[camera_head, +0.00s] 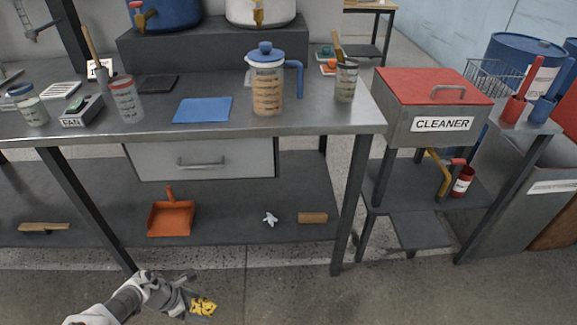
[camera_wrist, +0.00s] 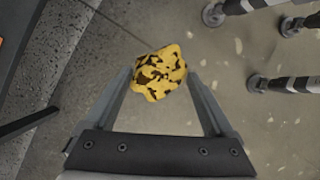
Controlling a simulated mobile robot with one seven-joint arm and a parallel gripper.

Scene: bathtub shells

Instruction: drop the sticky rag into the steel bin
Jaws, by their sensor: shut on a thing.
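The sticky rag (camera_head: 204,307) is a crumpled yellow cloth with dark brown patches. My gripper (camera_head: 193,302) is shut on it, low in front of the workbench. The wrist view shows the rag (camera_wrist: 159,74) between the two fingertips of my gripper (camera_wrist: 160,80), with grey concrete floor beyond. A large grey metal container (camera_head: 517,200) at the right edge looks like the steel bin. It has a white label that I cannot read, and its inside is mostly hidden. My gripper and the rag are far to its left.
A steel workbench (camera_head: 210,128) holds jars, a pitcher and a blue cloth. Its lower shelf (camera_head: 240,190) carries an orange dustpan (camera_head: 171,217). A red-lidded CLEANER box (camera_head: 430,120) stands on legs between bench and container. Floor in front is clear.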

